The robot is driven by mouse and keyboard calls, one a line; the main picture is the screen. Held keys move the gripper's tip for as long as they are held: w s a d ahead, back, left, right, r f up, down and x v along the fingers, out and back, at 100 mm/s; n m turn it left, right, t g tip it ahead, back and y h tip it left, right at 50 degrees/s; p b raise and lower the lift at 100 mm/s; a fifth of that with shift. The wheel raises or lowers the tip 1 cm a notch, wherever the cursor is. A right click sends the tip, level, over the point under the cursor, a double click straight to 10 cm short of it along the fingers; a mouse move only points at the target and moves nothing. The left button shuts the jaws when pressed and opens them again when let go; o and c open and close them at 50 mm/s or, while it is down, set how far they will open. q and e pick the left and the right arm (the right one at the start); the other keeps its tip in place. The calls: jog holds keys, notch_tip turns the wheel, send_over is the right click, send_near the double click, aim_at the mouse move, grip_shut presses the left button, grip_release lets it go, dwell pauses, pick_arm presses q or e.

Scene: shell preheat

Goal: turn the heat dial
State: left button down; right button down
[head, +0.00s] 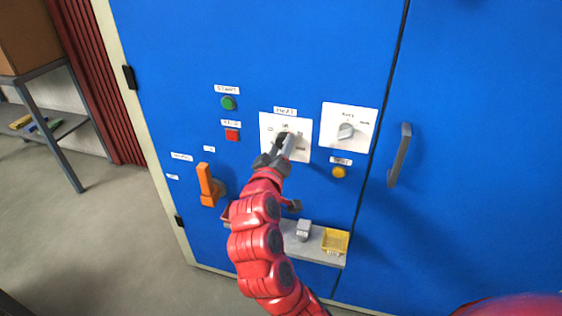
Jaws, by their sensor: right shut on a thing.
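The heat dial sits on a white plate (267,125) labelled "HEAT" on the blue cabinet front. My right gripper (283,147) is at this plate, shut on the dial, with its fingers covering most of the knob. The red arm comes up from the bottom of the head view. The dial's exact angle is hidden by the fingers. My left gripper does not show.
Green (228,103), red (232,135) and yellow (339,171) buttons are nearby. An orange lever (206,186), a shelf with a yellow bin (335,241) and a door handle (399,155) stick out.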

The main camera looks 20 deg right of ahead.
jog(key=shift+f+m+t+b, duration=0.15)
jog(key=shift+m+t+b, duration=0.15)
jog(key=shift+m+b, duration=3.25)
jog(key=shift+n+b, duration=0.45)
jog(key=shift+c, duration=1.6)
grip_release()
